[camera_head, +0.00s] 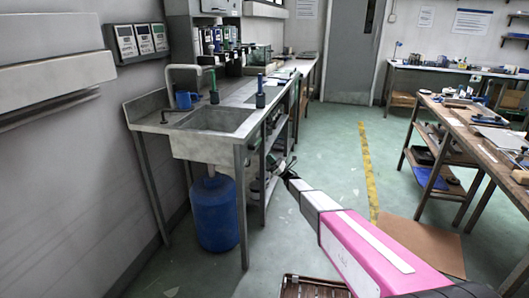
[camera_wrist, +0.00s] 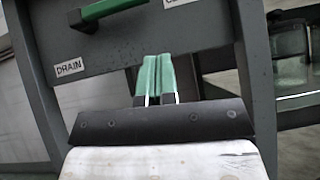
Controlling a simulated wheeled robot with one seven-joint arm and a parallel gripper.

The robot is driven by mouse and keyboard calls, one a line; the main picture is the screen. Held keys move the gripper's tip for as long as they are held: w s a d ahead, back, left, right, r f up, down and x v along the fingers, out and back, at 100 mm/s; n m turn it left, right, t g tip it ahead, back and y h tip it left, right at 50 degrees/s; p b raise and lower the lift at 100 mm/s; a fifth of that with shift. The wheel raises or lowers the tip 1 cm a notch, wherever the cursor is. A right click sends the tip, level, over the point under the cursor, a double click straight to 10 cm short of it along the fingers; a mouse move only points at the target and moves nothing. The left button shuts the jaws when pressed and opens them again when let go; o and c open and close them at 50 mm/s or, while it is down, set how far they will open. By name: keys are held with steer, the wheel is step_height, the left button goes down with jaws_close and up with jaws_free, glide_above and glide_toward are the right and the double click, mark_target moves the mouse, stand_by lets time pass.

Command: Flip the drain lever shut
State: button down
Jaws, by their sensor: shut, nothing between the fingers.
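The green drain lever (camera_wrist: 108,9) shows at the top left of the wrist view, on a grey panel (camera_wrist: 105,45). It lies almost level, its right end a little higher, with a dark part at its left end. A white label reading DRAIN (camera_wrist: 69,67) is below it. My gripper (camera_wrist: 153,62) is shut and empty, its green fingertips together, below and to the right of the lever and apart from it in the picture. In the head view my gripper (camera_head: 288,168) is beside the sink bench; the lever cannot be made out clearly there.
A second label (camera_wrist: 178,2) is cut off at the wrist view's top edge. In the head view, a sink (camera_head: 208,146) stands above a blue barrel (camera_head: 215,214). A workbench (camera_head: 470,140) stands at the right. Open green floor (camera_head: 325,130) lies between them.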

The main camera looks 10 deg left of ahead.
steer(key=shift+v, duration=2.5)
steer(key=shift+w, duration=0.1)
